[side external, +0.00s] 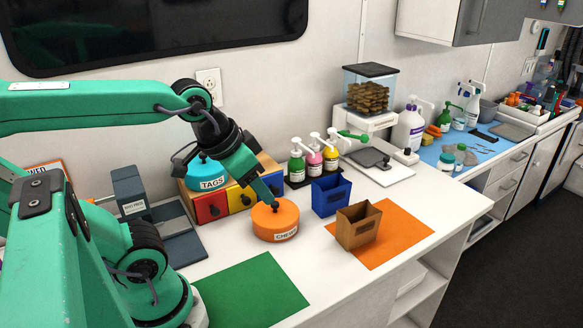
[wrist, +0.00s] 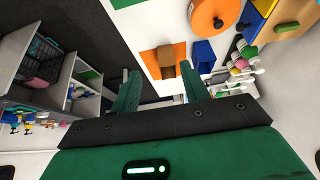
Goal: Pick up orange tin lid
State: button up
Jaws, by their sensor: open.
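The orange tin (side external: 275,225), labelled CHEWS, stands on the white counter with its orange lid (side external: 289,211) on top, a small dark knob in the lid's middle. In the wrist view the lid (wrist: 208,14) shows at the top, right of centre, outside the span of my fingers. My gripper (side external: 262,190) overlaps the tin's upper left in the side view; the gap between them is hard to judge there. In the wrist view my gripper (wrist: 157,80) has its two green fingers apart, with nothing between them.
A blue bin (side external: 330,195) and a brown bin (side external: 357,227) on an orange mat (side external: 405,230) stand right of the tin. Coloured drawers (side external: 240,198) with a blue TAGS tin (side external: 207,172) are behind. Pump bottles (side external: 313,158) stand behind right. A green mat (side external: 250,290) lies in front.

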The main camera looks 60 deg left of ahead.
jog(key=w, duration=0.1)
jog(key=m+g, duration=0.3)
jog(key=g, duration=0.2)
send_near(275, 203)
jog(key=shift+w+d+f, duration=0.1)
jog(key=shift+d+f, duration=0.05)
jog(key=shift+d, duration=0.1)
jog(key=shift+w+a+f+g, duration=0.1)
jog(key=shift+a+f+g, duration=0.2)
jog(key=shift+a, duration=0.05)
jog(key=shift+f, duration=1.3)
jog(key=shift+f, duration=2.6)
